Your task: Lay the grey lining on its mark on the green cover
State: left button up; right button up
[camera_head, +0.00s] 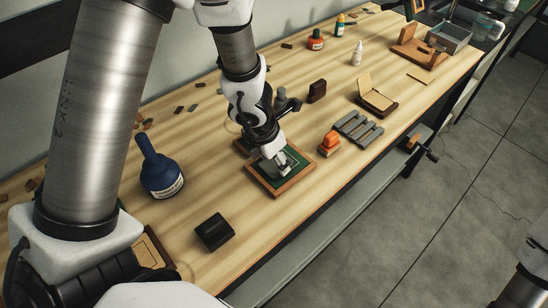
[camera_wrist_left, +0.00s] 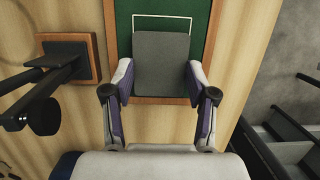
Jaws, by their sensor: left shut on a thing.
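My left gripper (camera_head: 279,163) is shut on the grey lining (camera_wrist_left: 162,66). In the left wrist view the lining is a flat dark grey piece between the two fingers (camera_wrist_left: 161,95). It is over the green cover (camera_wrist_left: 204,25), which has a brown wooden border (camera_head: 264,190). A white outlined mark (camera_wrist_left: 165,15) shows on the green, past the far edge of the lining. The lining hides the mark's near part, so they are not lined up in this view. I cannot tell whether the lining touches the cover. My right gripper is not in view.
A black press on a wooden base (camera_wrist_left: 85,67) stands left of the cover in the wrist view. Near the cover are an orange stamp (camera_head: 329,141), a grey slatted rack (camera_head: 358,128), a blue bottle (camera_head: 160,172) and a black block (camera_head: 214,231). The table's front edge is close.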

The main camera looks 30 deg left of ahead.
pick_arm(q)
jog(key=shift+f+b, duration=0.3)
jog(key=shift+f, duration=0.05)
jog(key=o, duration=1)
jog(key=shift+c, duration=0.6)
jog(key=shift+r, duration=0.1)
jog(key=p+v, duration=0.2)
jog(key=w+p+v, duration=0.1)
jog(key=p+v, duration=0.4)
jog(key=shift+w+d+r, duration=0.15)
jog(key=shift+w+d, duration=0.15)
jog(key=shift+w, duration=0.05)
